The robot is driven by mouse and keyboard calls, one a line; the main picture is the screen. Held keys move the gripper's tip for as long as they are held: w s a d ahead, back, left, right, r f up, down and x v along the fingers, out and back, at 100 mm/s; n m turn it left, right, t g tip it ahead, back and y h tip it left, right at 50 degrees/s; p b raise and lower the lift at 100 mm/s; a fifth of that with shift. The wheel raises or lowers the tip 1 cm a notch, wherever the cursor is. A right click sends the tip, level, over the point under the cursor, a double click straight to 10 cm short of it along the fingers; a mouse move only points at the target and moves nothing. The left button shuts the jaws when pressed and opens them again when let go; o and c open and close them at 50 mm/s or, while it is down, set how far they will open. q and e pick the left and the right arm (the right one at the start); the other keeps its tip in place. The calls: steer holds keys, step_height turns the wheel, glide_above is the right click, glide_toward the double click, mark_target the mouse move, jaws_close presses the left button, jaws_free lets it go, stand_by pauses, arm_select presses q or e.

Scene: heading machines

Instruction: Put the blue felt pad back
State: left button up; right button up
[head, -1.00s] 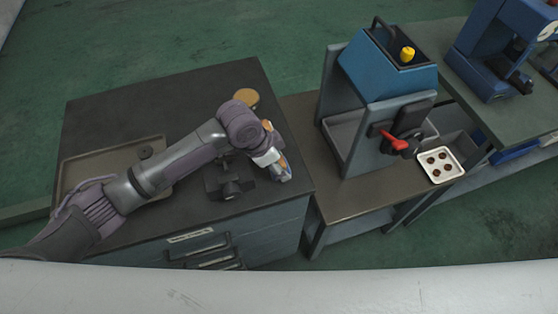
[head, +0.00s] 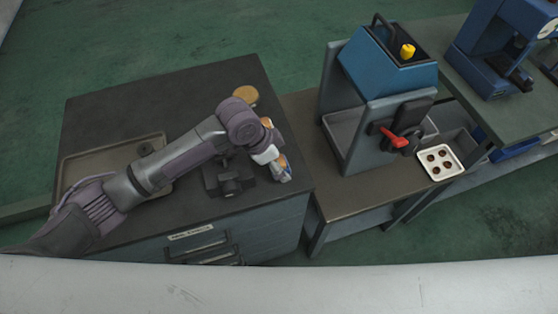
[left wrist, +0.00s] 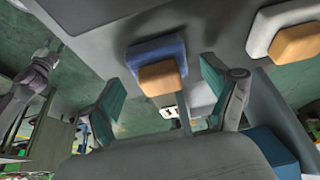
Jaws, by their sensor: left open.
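The blue felt pad (left wrist: 150,50) has a tan block (left wrist: 162,77) on its near side in the left wrist view. It lies on the dark bench top, roughly between the two spread fingers of my left gripper (left wrist: 160,82), with gaps on both sides. In the head view my left gripper (head: 270,160) is at the bench's right edge, partly covering the pad, of which little shows. My left gripper is open and holds nothing. A similar white pad with an orange-tan block (left wrist: 298,43) lies to the right in the wrist view. My right gripper is not in view.
A dark clamp-like fixture (head: 228,180) stands by my left gripper. A shallow tray (head: 80,170) is at the bench's left and a round tan disc (head: 246,95) at the back. A blue machine (head: 390,75) with a red lever (head: 395,137) and a white tray (head: 440,162) stand right.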

arm_select(q)
steer(key=b+v, duration=0.1)
steer(key=v, duration=1)
steer(key=shift+r, duration=0.25)
stand_by(1.6)
